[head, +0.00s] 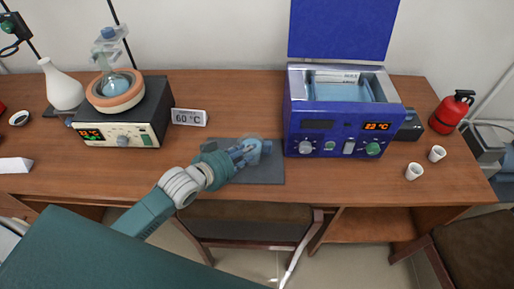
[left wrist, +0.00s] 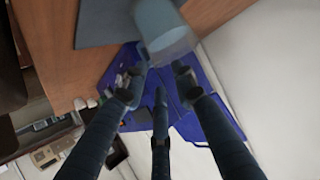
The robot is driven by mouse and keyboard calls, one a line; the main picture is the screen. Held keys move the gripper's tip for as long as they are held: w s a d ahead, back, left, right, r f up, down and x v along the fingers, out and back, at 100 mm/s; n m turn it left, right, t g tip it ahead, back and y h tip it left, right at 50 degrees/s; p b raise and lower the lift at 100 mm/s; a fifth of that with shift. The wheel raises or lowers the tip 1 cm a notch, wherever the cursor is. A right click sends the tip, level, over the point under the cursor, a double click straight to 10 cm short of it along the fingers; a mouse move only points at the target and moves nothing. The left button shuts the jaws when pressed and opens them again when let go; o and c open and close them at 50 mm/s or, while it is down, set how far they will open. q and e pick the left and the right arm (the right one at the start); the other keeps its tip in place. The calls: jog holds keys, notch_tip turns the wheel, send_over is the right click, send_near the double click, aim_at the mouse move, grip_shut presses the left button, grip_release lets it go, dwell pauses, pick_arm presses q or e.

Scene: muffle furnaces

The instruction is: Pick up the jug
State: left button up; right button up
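The jug (head: 253,147) is a translucent bluish vessel on a dark grey mat (head: 262,176) at the middle of the table. In the left wrist view the jug (left wrist: 163,28) shows at the top, just past the fingertips. My left gripper (head: 241,155) is right at the jug's left side and partly covers it. In the left wrist view its dark fingers (left wrist: 160,77) are spread apart with nothing clearly clamped between them. Whether a fingertip touches the jug cannot be told. My right gripper is not in view.
A blue bath-like device (head: 331,148) with its lid up stands right of the mat. A heating unit (head: 124,118) with a flask and a "60 °C" sign (head: 189,117) stand left. Two white cups (head: 414,172) and a red extinguisher (head: 452,111) are at the right.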

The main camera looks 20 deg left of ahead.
aim_at(258, 148)
pick_arm(q)
jog(key=x, duration=0.2)
jog(key=p+x, duration=0.1)
jog(key=x, duration=0.1)
jog(key=d+x, duration=0.1)
jog(key=x, duration=0.1)
jog(key=shift+r, duration=0.35)
jog(key=shift+w+f, duration=0.15)
grip_shut()
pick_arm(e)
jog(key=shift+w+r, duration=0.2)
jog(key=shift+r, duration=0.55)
